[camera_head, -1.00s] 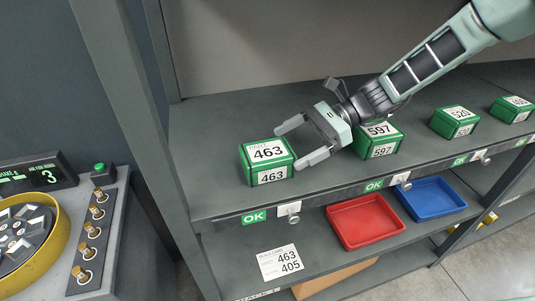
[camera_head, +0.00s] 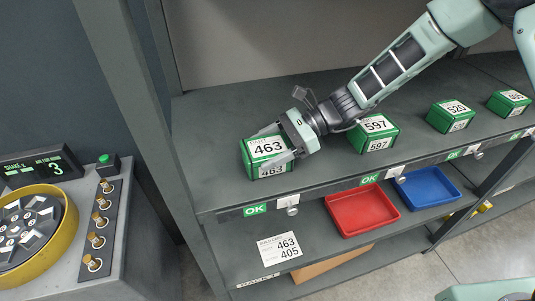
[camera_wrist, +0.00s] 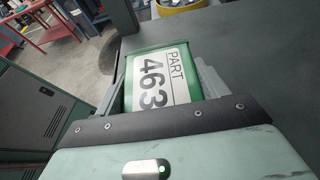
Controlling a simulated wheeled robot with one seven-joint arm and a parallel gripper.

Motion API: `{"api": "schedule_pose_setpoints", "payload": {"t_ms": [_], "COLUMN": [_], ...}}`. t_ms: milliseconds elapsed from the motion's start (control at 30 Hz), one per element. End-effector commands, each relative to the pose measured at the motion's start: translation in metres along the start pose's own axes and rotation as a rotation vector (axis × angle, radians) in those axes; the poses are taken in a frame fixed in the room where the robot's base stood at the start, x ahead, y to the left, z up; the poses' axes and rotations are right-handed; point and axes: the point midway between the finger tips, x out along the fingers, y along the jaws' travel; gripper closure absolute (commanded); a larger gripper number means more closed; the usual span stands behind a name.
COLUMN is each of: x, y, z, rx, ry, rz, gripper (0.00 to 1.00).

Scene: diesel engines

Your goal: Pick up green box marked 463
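The green box marked 463 (camera_head: 267,148) stands on the upper shelf (camera_head: 225,200) at its left end. My gripper (camera_head: 274,146) is at the box from the right, with one finger along its front face and the other toward its back. In the wrist view the box (camera_wrist: 158,78) lies between my two fingers, its white "PART 463" label facing the camera. The fingers look spread around the box. I cannot tell whether they touch it. The front finger covers part of the front label.
A green box marked 597 (camera_head: 378,124) stands to the right, close to my wrist. Further right are a box marked 520 (camera_head: 455,107) and another green box (camera_head: 508,101). A red tray (camera_head: 362,211) and a blue tray (camera_head: 427,188) sit on the lower shelf.

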Motion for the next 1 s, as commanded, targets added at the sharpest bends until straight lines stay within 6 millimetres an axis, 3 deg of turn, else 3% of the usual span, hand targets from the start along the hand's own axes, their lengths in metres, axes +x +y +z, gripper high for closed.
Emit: {"api": "schedule_pose_setpoints", "payload": {"t_ms": [33, 100, 133, 567, 867, 1000], "x": [0.000, 0.000, 0.000, -0.003, -0.014, -0.012], "y": [0.000, 0.000, 0.000, -0.001, 0.000, 0.031], "z": [0.000, 0.000, 0.001, 0.006, 0.033, 0.029], "rx": [0.000, 0.000, -0.001, -0.002, -0.005, 0.001], "ry": [0.000, 0.000, -0.001, -0.001, 0.000, 0.001], "rz": [0.000, 0.000, 0.000, -0.001, 0.000, 0.001], "gripper": [0.44, 0.63, 0.66, 0.66, 0.66, 0.66]}}
